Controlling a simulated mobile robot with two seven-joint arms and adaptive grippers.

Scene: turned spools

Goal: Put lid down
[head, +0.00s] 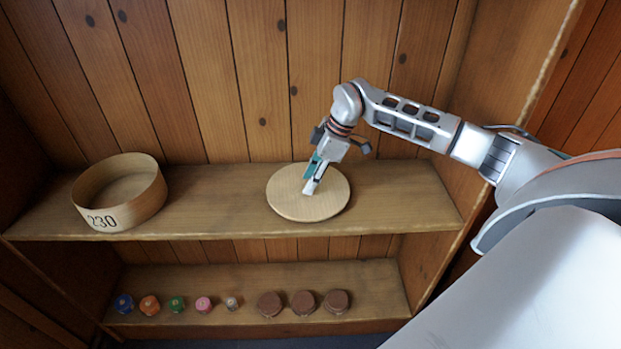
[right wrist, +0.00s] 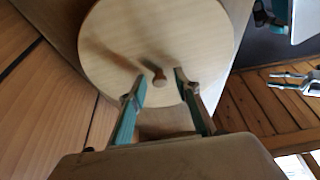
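The round pale wooden lid (head: 287,205) appears to lie flat on the upper shelf (head: 400,205), right of its middle. My right gripper (head: 310,188) is over the lid. A round open wooden box (head: 140,205) marked 230 stands at the shelf's left. A small grey gripper (right wrist: 290,80), apparently my left, shows at the wrist view's right edge; its opening is unclear.
The lower shelf (head: 250,285) holds blue (head: 123,304), orange (head: 149,305), green (head: 177,305), pink (head: 203,304) and pale (head: 232,303) spools, plus three brown round pieces (head: 303,303). The upper shelf is clear between box and lid. A plank wall stands behind.

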